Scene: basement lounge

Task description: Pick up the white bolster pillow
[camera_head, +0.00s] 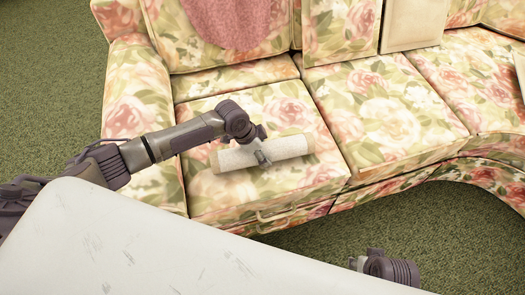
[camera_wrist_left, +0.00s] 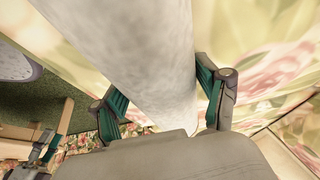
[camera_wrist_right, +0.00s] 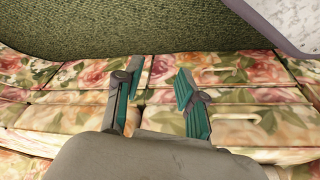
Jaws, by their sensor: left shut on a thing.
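The white bolster pillow (camera_head: 288,148) is a pale cylinder over the left seat cushion of the floral sofa in the head view. My left gripper (camera_head: 262,157) is shut around its middle. In the left wrist view the bolster (camera_wrist_left: 140,50) runs between the two fingers of my left gripper (camera_wrist_left: 165,98), with green pads on either side of it. I cannot tell whether the bolster still touches the cushion. My right gripper (camera_wrist_right: 158,98) shows in its wrist view with fingers apart and nothing between them. In the head view only part of the right arm shows at the bottom.
The floral sofa (camera_head: 380,110) fills the upper part of the head view, with a pink throw (camera_head: 235,22) and a beige back pillow (camera_head: 412,25). A handle (camera_head: 275,214) is on the sofa's front. Green carpet (camera_head: 440,235) is open at the lower right.

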